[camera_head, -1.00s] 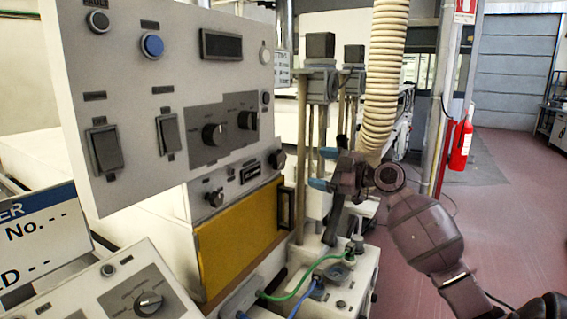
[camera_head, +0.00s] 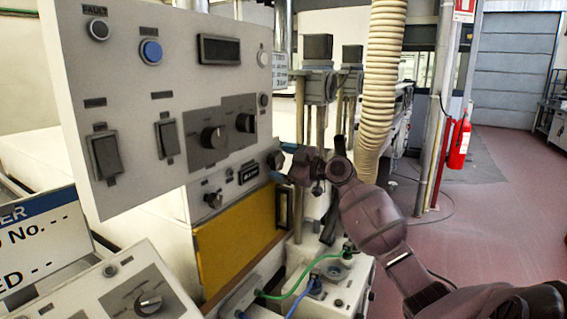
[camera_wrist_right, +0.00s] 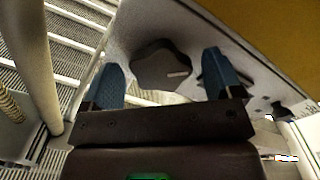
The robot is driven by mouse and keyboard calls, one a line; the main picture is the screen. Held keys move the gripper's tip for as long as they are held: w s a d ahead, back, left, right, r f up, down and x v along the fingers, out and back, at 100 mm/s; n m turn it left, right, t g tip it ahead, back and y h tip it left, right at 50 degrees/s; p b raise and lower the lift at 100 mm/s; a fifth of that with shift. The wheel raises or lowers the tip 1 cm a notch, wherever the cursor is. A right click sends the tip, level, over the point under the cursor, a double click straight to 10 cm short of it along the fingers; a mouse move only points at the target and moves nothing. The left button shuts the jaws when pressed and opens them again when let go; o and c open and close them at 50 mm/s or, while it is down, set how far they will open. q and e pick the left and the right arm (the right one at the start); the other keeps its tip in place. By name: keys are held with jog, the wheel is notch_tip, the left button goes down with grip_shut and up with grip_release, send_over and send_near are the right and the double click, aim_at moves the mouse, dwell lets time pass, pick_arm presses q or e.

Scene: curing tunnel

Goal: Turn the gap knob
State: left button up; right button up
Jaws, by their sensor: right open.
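Several dark knobs sit on the machine front, and I cannot read which label says gap. One small dark knob (camera_head: 275,159) is at the right end of the strip above the yellow panel. My right gripper (camera_head: 284,162) is open beside it, its blue fingertips pointing left toward the machine. In the right wrist view, a dark knob with a pale mark (camera_wrist_right: 162,66) shows between and beyond the open fingers (camera_wrist_right: 170,82), apart from them. Two larger knobs (camera_head: 214,137) (camera_head: 246,122) are on the upper panel. My left gripper is not in view.
The yellow panel (camera_head: 236,243) is below the strip, with a dark handle (camera_head: 284,207) at its right. Green and blue hoses (camera_head: 302,283) run below. A ribbed hose (camera_head: 382,85) hangs behind my right arm. Red floor at right is clear.

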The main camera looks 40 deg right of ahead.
jog(key=c, duration=0.8)
jog(key=shift+c, duration=0.6)
jog(key=shift+m, duration=0.3)
